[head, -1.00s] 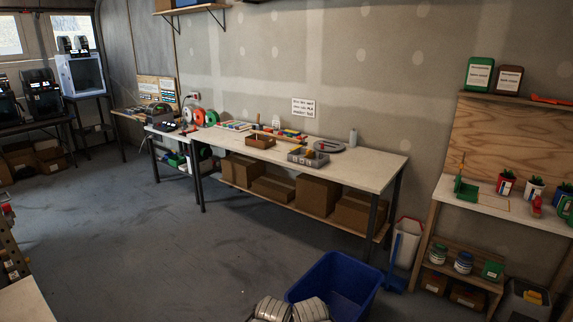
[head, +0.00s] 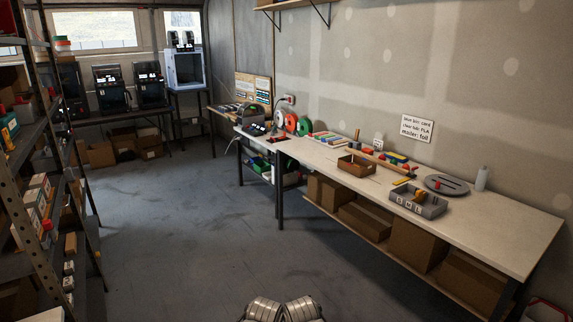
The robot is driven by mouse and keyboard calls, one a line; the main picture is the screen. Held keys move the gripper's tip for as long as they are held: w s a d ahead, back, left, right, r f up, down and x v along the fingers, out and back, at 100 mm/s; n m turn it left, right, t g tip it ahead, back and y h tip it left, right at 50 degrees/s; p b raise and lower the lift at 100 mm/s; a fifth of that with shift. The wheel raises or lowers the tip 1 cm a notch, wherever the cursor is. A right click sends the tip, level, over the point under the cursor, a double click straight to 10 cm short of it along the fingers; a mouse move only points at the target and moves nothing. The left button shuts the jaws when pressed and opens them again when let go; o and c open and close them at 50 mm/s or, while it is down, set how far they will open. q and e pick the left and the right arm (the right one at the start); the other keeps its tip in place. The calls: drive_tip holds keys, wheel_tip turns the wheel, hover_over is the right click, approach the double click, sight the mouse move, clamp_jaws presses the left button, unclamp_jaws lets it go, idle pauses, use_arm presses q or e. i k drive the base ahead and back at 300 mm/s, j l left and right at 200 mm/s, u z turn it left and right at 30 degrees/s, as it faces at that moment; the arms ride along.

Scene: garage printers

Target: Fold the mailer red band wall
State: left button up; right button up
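I cannot make out a mailer with a red band in the head view. A long white workbench (head: 455,222) runs along the right wall with small items on it, too small to name as a mailer. A handwritten wall sign (head: 417,128) above it has the word "mailer" in its last line. Two grey rounded parts of my own arms show at the bottom middle. My gripper fingers are not visible, and neither arm is near the bench.
A metal shelf rack (head: 88,222) with boxes stands close on the left. Printers (head: 150,85) stand on a table at the back. Cardboard boxes (head: 415,245) sit under the bench. The grey floor (head: 190,240) between rack and bench is clear.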

sight(343, 166)
drive_tip(key=i+u, duration=0.25)
drive_tip(key=i, duration=1.45)
drive_tip(key=i+z, duration=0.4)
drive_tip(key=i+j+z, duration=0.2)
drive_tip(key=i+z, duration=0.15)
drive_tip(key=i+j+z, duration=0.8)
drive_tip(key=i+l, duration=0.05)
drive_tip(key=l, duration=0.05)
